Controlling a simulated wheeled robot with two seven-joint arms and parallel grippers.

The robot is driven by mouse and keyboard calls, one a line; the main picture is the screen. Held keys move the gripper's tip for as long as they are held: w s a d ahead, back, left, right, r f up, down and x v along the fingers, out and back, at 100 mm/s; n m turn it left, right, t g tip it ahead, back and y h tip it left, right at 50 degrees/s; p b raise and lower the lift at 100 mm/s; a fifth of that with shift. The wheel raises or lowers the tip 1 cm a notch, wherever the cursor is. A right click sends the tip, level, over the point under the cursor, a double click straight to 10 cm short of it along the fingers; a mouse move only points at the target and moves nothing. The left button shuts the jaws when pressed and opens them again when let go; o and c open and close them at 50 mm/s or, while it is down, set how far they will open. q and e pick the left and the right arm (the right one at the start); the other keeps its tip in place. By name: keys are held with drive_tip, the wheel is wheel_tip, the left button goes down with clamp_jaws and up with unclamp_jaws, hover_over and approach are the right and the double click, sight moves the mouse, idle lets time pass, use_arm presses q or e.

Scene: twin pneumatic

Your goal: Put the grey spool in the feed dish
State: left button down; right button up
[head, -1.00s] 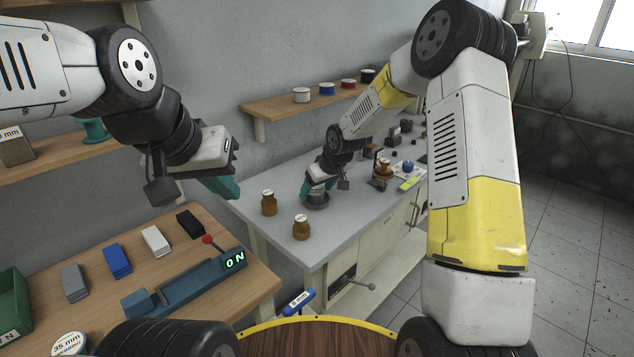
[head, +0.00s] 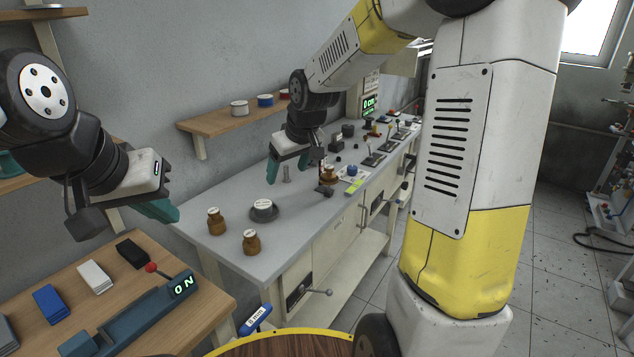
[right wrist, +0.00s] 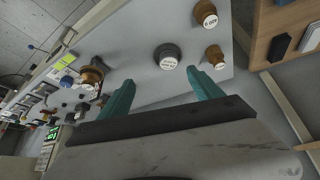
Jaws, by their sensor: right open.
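The grey spool (head: 263,204), with a white label on top, sits upright in the dark round feed dish (head: 275,216) on the long grey bench. The spool also shows in the right wrist view (right wrist: 168,60). My right gripper (head: 287,172) is open, with teal fingers pointing down, beyond the dish and apart from it. In the right wrist view its fingers (right wrist: 160,80) are spread with nothing gripped between them. My left gripper (head: 165,210) hangs at the left over the wooden table, away from the dish; its finger gap is hidden.
A copper spool (head: 328,174) and several small items lie farther along the bench. A blue lever fixture (head: 140,315) is on the wooden table.

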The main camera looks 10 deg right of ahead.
drive_tip(key=s+d+r+m, duration=0.2)
drive_tip(key=s+d+r, duration=0.1)
drive_tip(key=s, duration=0.9)
drive_tip(key=s+d+r+m+t, duration=0.1)
drive_tip(key=s+d+r+m, duration=0.2)
drive_tip(key=s, duration=1)
wheel_tip(320, 180, up, 2)
drive_tip(key=shift+d+r, duration=0.1)
drive_tip(key=shift+d, duration=0.5)
drive_tip(key=shift+s, duration=0.1)
